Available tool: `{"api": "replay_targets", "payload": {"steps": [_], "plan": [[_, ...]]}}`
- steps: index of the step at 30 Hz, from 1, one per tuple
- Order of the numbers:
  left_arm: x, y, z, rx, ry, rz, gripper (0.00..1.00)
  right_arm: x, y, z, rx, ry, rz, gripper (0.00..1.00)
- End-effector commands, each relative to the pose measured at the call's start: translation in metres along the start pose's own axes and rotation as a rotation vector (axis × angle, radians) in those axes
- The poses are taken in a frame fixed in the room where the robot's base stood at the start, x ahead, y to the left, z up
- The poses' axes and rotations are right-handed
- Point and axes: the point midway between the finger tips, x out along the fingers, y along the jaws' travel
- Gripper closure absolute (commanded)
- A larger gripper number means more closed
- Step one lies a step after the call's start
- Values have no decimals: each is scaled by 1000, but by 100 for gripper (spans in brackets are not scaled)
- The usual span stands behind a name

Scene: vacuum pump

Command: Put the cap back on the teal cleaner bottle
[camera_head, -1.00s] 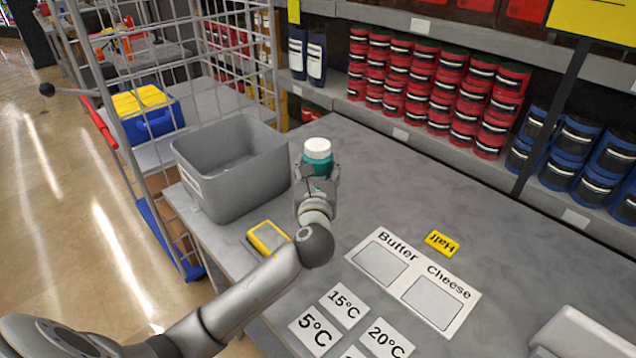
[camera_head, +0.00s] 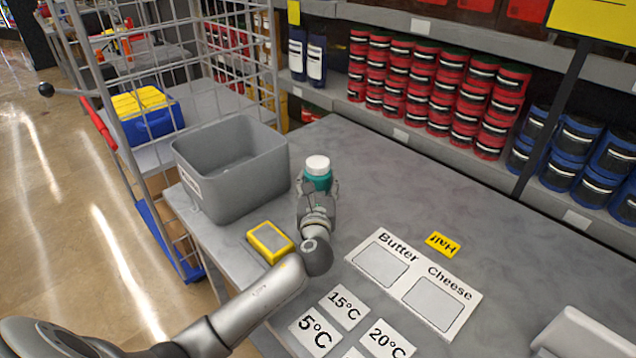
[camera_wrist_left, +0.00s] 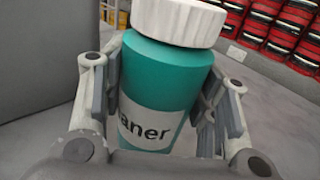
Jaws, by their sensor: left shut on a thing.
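The teal cleaner bottle (camera_head: 318,182) stands roughly upright near the middle of the grey table in the head view. Its white cap (camera_head: 317,163) sits on its top, and no gap shows between them. In the wrist view the cap (camera_wrist_left: 181,20) covers the neck above the teal body (camera_wrist_left: 165,85), whose label is partly cut off by my fingers. My left gripper (camera_head: 318,190) is shut on the bottle's body, with one finger on each side. I cannot tell whether the bottle's base touches the table. My right gripper is not in view.
A grey bin (camera_head: 235,165) stands just left of the bottle. A yellow-edged sponge-like block (camera_head: 270,241) lies in front of the bin. Shelved jars (camera_head: 435,95) line the back. Table right of the bottle is clear.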

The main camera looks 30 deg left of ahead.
Motion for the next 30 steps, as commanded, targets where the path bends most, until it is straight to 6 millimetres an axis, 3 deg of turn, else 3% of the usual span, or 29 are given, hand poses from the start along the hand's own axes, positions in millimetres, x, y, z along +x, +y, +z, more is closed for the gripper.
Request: {"api": "replay_targets", "payload": {"steps": [10, 11, 15, 27, 30], "plan": [[0, 0, -3, -1, -2, 0, 100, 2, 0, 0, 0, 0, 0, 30], [0, 0, -3, -1, 0, 0, 42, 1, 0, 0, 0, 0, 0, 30], [0, 0, -3, -1, 0, 0, 25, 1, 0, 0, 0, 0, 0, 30], [0, 0, 3, -1, -1, 0, 25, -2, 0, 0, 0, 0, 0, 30], [-10, -1, 0, 0, 0, -2, 25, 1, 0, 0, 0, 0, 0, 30]]}}
